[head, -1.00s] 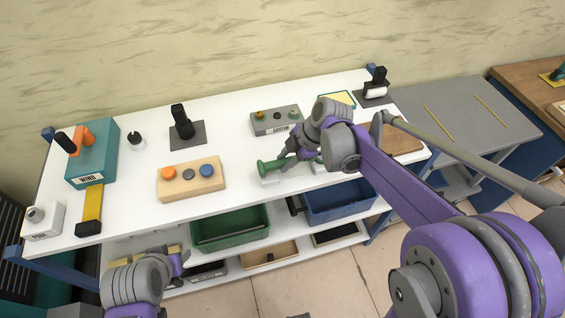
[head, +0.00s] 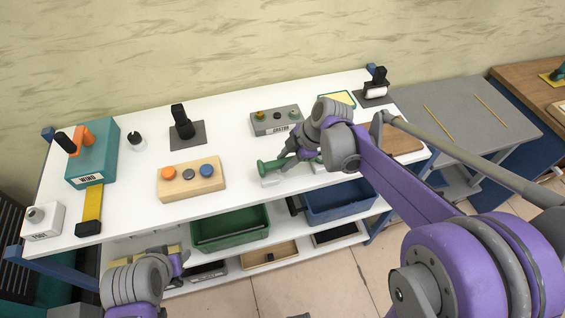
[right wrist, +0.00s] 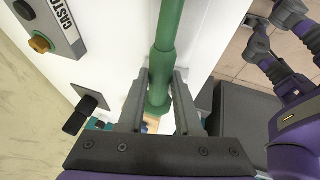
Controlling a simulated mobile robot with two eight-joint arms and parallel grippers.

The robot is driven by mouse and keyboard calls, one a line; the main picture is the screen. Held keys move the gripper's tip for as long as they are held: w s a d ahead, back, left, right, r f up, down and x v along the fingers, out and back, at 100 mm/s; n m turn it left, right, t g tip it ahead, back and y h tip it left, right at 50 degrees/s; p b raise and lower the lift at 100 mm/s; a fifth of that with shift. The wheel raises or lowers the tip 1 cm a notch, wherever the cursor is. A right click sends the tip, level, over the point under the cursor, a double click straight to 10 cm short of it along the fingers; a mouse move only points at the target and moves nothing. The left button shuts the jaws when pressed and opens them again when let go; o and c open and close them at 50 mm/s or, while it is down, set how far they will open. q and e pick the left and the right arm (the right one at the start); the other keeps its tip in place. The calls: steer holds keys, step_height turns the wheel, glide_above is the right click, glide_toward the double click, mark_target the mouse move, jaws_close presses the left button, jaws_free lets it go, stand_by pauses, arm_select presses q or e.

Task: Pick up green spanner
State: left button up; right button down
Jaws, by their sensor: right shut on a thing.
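The green spanner (head: 266,166) lies near the front edge of the white table, over small white supports (head: 271,181). In the right wrist view its green shaft (right wrist: 168,35) runs down between my fingers. My right gripper (head: 291,160), also in the right wrist view (right wrist: 159,98), is shut on the spanner's shaft. Whether the spanner is clear of the supports I cannot tell. My left gripper (head: 180,262) is low at the front, below the tabletop edge. Its fingers are too small and turned away to read.
A grey box labelled CASTOR (head: 276,121) stands behind the spanner. A wooden block with coloured knobs (head: 191,180) is to the left, and a brown board (head: 402,143) to the right. Green (head: 231,230) and blue (head: 340,202) bins sit on the shelf below.

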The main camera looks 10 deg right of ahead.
mark_target(286, 162)
steer(key=shift+r, duration=0.15)
step_height(286, 162, up, 10)
steer(key=shift+p, duration=0.4)
steer(key=shift+s+f, duration=0.1)
steer(key=shift+f, duration=0.1)
stand_by(0.4)
